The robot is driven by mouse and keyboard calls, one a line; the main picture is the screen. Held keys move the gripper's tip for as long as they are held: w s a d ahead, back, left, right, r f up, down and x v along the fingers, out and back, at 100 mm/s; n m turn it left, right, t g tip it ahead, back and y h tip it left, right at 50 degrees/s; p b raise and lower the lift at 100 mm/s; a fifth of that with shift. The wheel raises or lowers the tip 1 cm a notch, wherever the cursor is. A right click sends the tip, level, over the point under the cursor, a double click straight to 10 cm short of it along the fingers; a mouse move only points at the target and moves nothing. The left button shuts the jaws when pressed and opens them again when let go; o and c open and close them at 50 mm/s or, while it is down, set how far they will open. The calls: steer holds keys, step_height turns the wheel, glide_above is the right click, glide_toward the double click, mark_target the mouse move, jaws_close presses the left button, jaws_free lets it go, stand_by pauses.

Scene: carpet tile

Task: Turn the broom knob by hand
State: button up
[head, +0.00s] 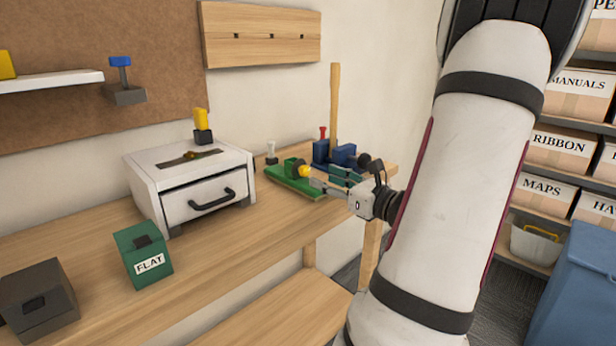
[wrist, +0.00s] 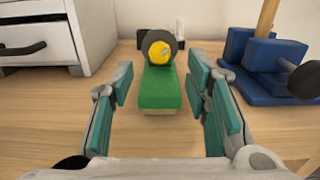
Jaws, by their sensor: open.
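A blue clamp-like fixture (wrist: 262,62) stands at the right in the wrist view, with a wooden pole (head: 334,105) rising behind it. A dark round knob (wrist: 305,79) sticks out on its right side. A green fixture (wrist: 160,88) lies straight ahead of my gripper, with a yellow round knob (wrist: 158,53) in a dark ring at its far end. I cannot tell from labels which knob is the broom's. My gripper (head: 332,183) is open and empty, its teal-padded fingers on either side of the green fixture's line. Contact cannot be judged.
A white drawer box (head: 188,180) with a dark handle stands left of the green fixture. The bench's right edge is close to my arm. The front middle of the bench is clear.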

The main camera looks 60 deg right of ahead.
mark_target(307, 171)
steer(key=b+x, duration=0.1)
steer(key=x, duration=0.5)
steer(key=shift+w, duration=0.35)
jaws_close()
